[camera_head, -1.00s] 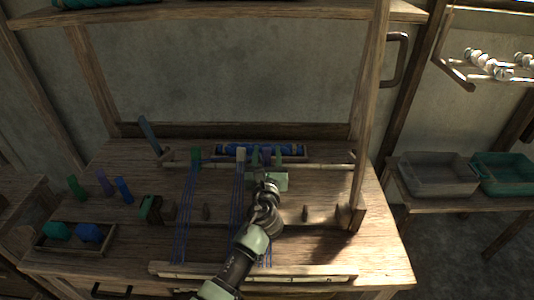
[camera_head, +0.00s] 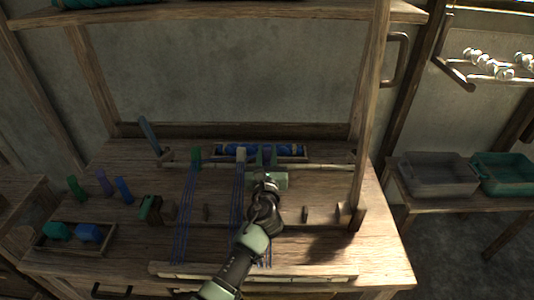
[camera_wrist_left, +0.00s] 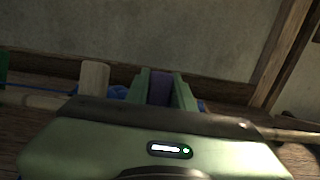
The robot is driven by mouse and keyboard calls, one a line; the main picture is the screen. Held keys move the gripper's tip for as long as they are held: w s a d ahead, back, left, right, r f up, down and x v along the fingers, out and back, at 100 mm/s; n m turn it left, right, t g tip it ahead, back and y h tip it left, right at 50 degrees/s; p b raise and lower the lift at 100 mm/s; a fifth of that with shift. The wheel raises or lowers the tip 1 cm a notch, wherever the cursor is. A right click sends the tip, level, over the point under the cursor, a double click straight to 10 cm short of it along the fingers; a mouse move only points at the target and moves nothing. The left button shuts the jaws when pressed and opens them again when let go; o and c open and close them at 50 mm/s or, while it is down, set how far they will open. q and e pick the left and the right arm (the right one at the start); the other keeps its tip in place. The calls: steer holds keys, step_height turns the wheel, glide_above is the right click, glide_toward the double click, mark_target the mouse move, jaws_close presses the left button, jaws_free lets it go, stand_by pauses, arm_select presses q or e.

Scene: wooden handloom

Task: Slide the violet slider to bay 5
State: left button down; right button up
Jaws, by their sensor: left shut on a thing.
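The violet slider (camera_head: 266,154) is on the wooden rail (camera_head: 325,166) at the back of the loom. My left gripper (camera_head: 266,158) is shut on it, with one green finger on each side. In the left wrist view the violet slider (camera_wrist_left: 161,88) shows as a dark purple block between the two fingers. A pale wooden slider (camera_head: 241,154) is close to its left on the same rail. A green slider (camera_head: 196,155) is farther left. The lower part of the violet slider is hidden by my gripper. My right gripper is not in view.
Blue threads (camera_head: 184,215) run from the rail towards the front beam (camera_head: 200,271). A blue roll (camera_head: 232,149) lies behind the rail. The rail to the right is clear up to the upright post (camera_head: 367,130). Small pegs (camera_head: 306,214) stand on the tabletop.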

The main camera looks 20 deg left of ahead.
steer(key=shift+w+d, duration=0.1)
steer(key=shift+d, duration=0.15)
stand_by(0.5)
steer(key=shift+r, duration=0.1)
